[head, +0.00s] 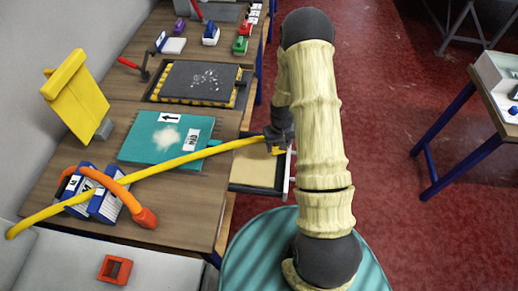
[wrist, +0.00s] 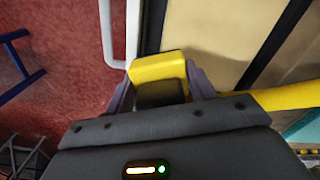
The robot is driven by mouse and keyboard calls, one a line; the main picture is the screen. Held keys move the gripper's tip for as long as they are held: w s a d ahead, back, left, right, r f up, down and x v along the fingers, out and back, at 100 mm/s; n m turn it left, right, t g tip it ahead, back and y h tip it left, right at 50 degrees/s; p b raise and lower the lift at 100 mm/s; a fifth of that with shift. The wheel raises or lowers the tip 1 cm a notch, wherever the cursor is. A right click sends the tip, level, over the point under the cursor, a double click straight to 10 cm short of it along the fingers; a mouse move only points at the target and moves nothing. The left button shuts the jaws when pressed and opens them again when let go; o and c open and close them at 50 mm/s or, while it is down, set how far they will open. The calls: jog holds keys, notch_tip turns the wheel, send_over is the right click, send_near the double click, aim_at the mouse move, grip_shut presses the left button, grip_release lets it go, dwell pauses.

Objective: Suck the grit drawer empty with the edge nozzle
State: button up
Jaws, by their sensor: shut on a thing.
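My gripper (head: 279,140) is shut on the yellow edge nozzle (wrist: 158,68), which sits between its two fingers (wrist: 160,88) in the wrist view. A yellow hose (head: 205,153) runs from it leftward across the bench. The grit drawer (head: 262,187) is pulled out from the bench, and a flat tan layer (wrist: 205,32) shows inside it. The nozzle is at the drawer's front end, near its white handle (wrist: 106,32). I cannot tell whether the nozzle touches the tan layer. My arm hides part of the drawer's right side.
The hose passes over a teal mat (head: 140,155) with a pale powder patch and over a blue-and-white unit (head: 104,205) with an orange hose (head: 142,216). A dark tray (head: 200,82) lies behind. Another table (head: 500,95) stands right; red floor lies between.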

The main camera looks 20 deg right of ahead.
aim_at(260, 165)
jog(key=shift+a+f+b, duration=0.15)
jog(key=shift+b, duration=0.15)
jog(key=a+f+n+b, duration=0.1)
jog(key=a+b, duration=0.1)
jog(key=a+f+n+b, duration=0.1)
jog(key=b, duration=0.1)
jog(key=w+a+n+b, duration=0.1)
jog(key=a+b, duration=0.1)
jog(key=b, duration=0.1)
jog(key=shift+a+f, duration=0.35)
jog(key=shift+f, duration=0.05)
jog(key=shift+a+n, duration=0.25)
jog(key=shift+n, duration=0.15)
jog(key=shift+s+a+r, duration=0.15)
jog(key=shift+a+r, duration=0.1)
jog(key=shift+f+b, duration=2.6)
jog(key=shift+f, duration=0.45)
jog(key=shift+f, duration=0.55)
